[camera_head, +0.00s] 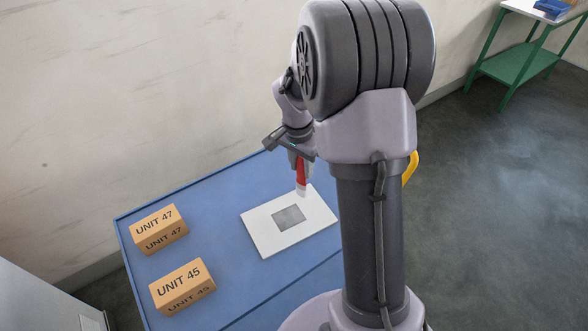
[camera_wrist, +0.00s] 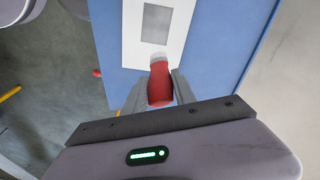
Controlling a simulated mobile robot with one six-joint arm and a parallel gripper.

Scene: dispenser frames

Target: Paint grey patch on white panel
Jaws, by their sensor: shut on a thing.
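A white panel (camera_head: 262,231) lies flat on the blue table, with a grey patch (camera_head: 288,217) in its middle. The panel (camera_wrist: 179,55) and the patch (camera_wrist: 156,23) also show in the wrist view. My gripper (camera_head: 296,160) is shut on a red tool with a pale tip (camera_head: 301,178), held tip down near the panel's far edge. In the wrist view the red tool (camera_wrist: 160,85) sits between the fingers of my gripper (camera_wrist: 159,92), its pale tip toward the panel. I cannot tell whether the tip touches the panel.
The blue table (camera_head: 215,200) stands by a pale wall. Two orange boxes, UNIT 47 (camera_head: 158,229) and UNIT 45 (camera_head: 181,287), stand at its left. Bare table lies between them and the panel. A green table (camera_head: 523,62) stands far right.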

